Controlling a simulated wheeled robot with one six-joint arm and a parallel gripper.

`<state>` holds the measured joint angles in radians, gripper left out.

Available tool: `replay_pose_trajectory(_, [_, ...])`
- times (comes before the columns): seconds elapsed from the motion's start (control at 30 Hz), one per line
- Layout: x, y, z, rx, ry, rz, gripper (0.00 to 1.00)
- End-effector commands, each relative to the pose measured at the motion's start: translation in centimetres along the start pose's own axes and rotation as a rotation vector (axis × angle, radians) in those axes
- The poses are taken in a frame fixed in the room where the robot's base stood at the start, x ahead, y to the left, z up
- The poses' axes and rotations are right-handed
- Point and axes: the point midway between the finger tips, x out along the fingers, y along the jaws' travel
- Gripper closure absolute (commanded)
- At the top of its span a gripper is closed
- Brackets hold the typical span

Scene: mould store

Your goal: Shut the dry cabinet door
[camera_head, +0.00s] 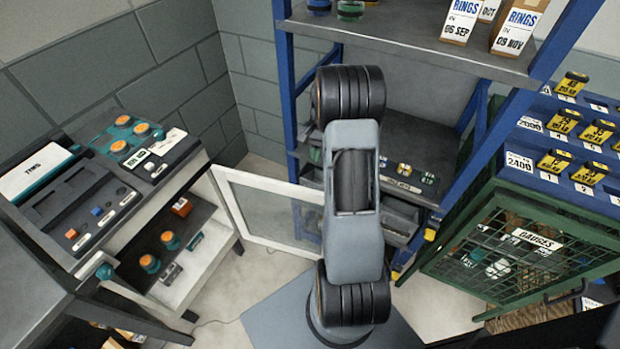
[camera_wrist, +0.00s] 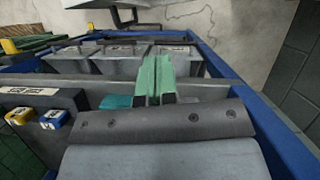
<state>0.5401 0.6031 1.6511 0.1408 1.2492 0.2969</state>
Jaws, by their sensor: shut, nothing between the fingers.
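The dry cabinet, seemingly the white cabinet (camera_head: 216,262), stands at the left in the head view, its shelves showing. Its white-framed glass door (camera_head: 262,241) stands wide open, swung out to the right towards the blue rack. My arm hides the door's right part, and I cannot make out a handle. My gripper (camera_wrist: 153,66) shows in the wrist view with its green fingers together and nothing held. It is over or in front of grey bins, and the door cannot be made out there. In the head view the gripper is hidden behind my arm.
A blue rack (camera_head: 286,75) with ring boxes (camera_head: 520,28) and grey bins (camera_wrist: 115,58) stands behind my arm. A green mesh cabinet (camera_head: 462,218) labelled gauges is on the right. Orange-topped items (camera_head: 170,240) sit inside the white cabinet.

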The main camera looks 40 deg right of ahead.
Motion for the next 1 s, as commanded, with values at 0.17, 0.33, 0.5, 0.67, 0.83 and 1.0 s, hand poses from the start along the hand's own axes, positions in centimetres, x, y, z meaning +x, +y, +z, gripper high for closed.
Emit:
replay_pose_trajectory(0.17, [3.6, 0.0, 0.1, -0.001, -0.003, 0.002, 1.0])
replay_pose_trajectory(0.33, [5.4, -0.1, 1.0, -0.003, 0.001, 0.002, 1.0])
replay_pose_trajectory(0.5, [6.2, 0.0, 2.7, -0.002, 0.0, 0.001, 1.0])
replay_pose_trajectory(0.67, [6.5, -0.1, 3.5, -0.002, 0.002, 0.0, 1.0])
replay_pose_trajectory(0.83, [6.7, 0.0, 3.8, -0.002, 0.001, 0.001, 1.0])
replay_pose_trajectory(1.0, [6.7, 0.0, 3.8, -0.002, 0.001, 0.001, 1.0])
